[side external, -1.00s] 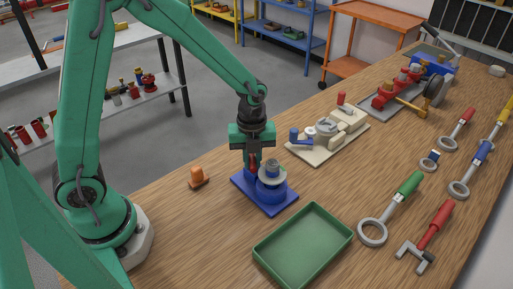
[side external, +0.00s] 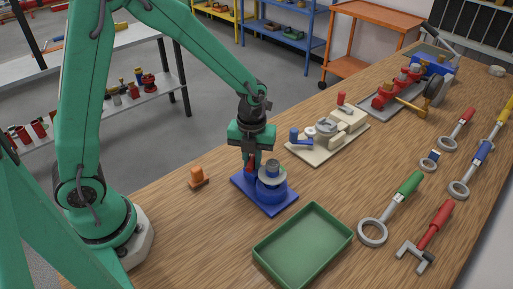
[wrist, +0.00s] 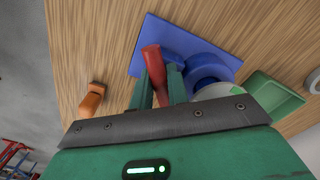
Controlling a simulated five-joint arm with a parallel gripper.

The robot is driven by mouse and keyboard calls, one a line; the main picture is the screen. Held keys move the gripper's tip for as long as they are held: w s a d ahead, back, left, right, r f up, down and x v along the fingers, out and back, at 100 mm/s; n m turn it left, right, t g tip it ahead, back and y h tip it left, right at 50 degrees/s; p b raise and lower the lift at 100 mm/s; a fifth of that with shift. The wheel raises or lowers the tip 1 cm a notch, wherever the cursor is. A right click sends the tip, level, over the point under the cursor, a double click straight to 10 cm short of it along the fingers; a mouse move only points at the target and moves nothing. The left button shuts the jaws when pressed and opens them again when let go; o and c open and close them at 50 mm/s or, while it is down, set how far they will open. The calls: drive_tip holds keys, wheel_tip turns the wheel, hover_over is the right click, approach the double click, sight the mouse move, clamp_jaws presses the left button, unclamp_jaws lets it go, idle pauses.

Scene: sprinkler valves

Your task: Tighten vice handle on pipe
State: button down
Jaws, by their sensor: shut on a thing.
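The blue vice (side external: 270,198) stands on its square blue base on the wooden table, in front of my arm. A short grey pipe (side external: 272,167) stands upright in it. The vice's red handle (wrist: 152,62) sticks up beside the vice body and shows clearly in the wrist view. My gripper (wrist: 161,86) points down and is shut on the red handle, with one finger on each side of it. In the side view my gripper (side external: 250,166) hides most of the handle. The wrist view shows the blue vice (wrist: 205,70) right of my fingers, its lower part hidden by my gripper.
An orange object (side external: 197,177) stands left of the vice. A green tray (side external: 262,250) lies close in front. A beige fixture (side external: 325,142) stands behind to the right. Several wrenches, one green-handled (side external: 409,184), lie along the table's right side.

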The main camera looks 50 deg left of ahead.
sight(252, 157)
drive_tip(key=shift+m, duration=3.3)
drive_tip(key=c, duration=1.3)
unclamp_jaws()
drive_tip(key=shift+r, duration=0.1)
drive_tip(key=shift+r, duration=2.9)
